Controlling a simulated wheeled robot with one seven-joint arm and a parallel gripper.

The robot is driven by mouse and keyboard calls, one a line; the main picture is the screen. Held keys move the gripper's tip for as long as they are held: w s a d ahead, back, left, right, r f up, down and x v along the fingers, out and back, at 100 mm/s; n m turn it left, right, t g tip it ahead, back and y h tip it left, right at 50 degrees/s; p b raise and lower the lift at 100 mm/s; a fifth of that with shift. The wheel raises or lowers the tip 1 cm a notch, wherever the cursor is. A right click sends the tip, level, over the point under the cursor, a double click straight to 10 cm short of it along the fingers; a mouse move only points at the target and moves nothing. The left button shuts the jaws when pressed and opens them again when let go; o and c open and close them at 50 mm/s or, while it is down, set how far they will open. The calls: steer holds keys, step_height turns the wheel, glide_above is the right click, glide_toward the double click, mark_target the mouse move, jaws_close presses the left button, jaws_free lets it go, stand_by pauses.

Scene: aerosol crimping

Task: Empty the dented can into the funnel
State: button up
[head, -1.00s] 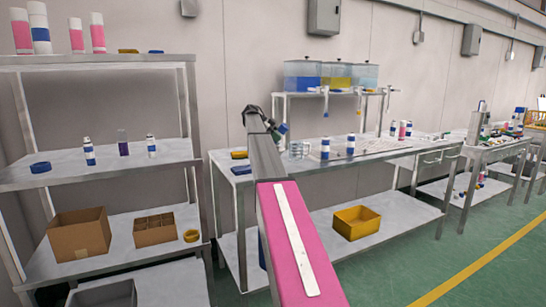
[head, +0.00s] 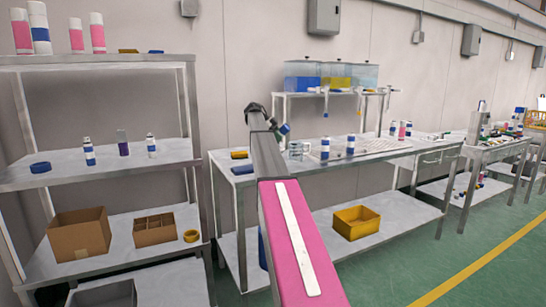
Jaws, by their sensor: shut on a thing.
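My gripper (head: 278,127) is small and partly hidden at the far end of my arm, above the left part of the workbench. It is shut on a small can (head: 285,129) with blue and pale parts, which sits tilted at the arm's tip. Dents are too small to make out. I cannot pick out the funnel. A blue thing (head: 262,250) under the bench's left end is mostly hidden behind my arm.
A metal rack (head: 70,176) with cans and boxes stands left.

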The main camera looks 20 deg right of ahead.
steer(key=shift+s+d+t+y, duration=0.3)
steer(key=shift+s+t+y, duration=0.05)
steer(key=shift+t+y, duration=0.5)
steer(key=shift+s+d+f+t+y, duration=0.35)
steer(key=shift+s+f+t+y, duration=0.1)
steer(key=shift+t+y, duration=0.4)
steer(key=shift+w+f+m+t+y, duration=0.1)
steer(key=shift+f+m+t+y, duration=0.15)
steer(key=shift+y, duration=0.25)
